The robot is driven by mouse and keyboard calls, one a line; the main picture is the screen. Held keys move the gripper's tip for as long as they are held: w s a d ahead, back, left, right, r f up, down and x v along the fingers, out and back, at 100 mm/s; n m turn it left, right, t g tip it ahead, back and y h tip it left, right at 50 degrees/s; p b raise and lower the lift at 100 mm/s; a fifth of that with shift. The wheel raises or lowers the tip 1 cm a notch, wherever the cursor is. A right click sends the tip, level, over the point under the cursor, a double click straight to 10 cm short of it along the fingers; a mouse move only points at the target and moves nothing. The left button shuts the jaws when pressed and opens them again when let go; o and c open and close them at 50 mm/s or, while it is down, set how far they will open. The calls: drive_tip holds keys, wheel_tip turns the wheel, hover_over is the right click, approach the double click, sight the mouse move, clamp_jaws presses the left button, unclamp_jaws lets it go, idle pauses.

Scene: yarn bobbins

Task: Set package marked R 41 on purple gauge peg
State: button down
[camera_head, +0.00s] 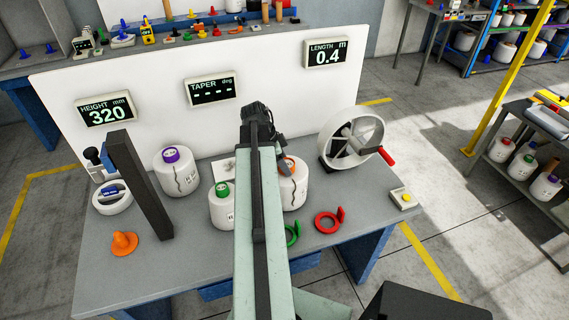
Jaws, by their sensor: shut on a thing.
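White yarn packages with coloured core tops stand on the grey bench. One has a purple top (174,172), one a green top (221,207), and one an orange top (296,188). Their labels are too small to read, so I cannot tell which is R 41. My gripper (286,164) is at the orange-topped package and appears shut on it, with a grey finger at its top. My arm hides most of the grip and part of that package. I cannot make out a separate purple gauge peg; purple shows only on the left package's top.
A dark upright post (140,185) stands at the left beside a white ring-shaped stand (112,203). An orange cone (124,243), green ring (292,235) and red ring (328,222) lie in front. A white wheel with a red handle (350,140) stands at the right.

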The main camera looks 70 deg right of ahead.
drive_tip(key=shift+f+b, duration=0.25)
drive_tip(key=shift+b, duration=0.05)
drive_tip(key=shift+c, duration=2.2)
unclamp_jaws()
drive_tip(key=p+v, duration=0.7)
drive_tip(key=shift+r, duration=0.35)
drive_tip(key=shift+w+a, duration=0.1)
drive_tip(key=shift+a, duration=0.05)
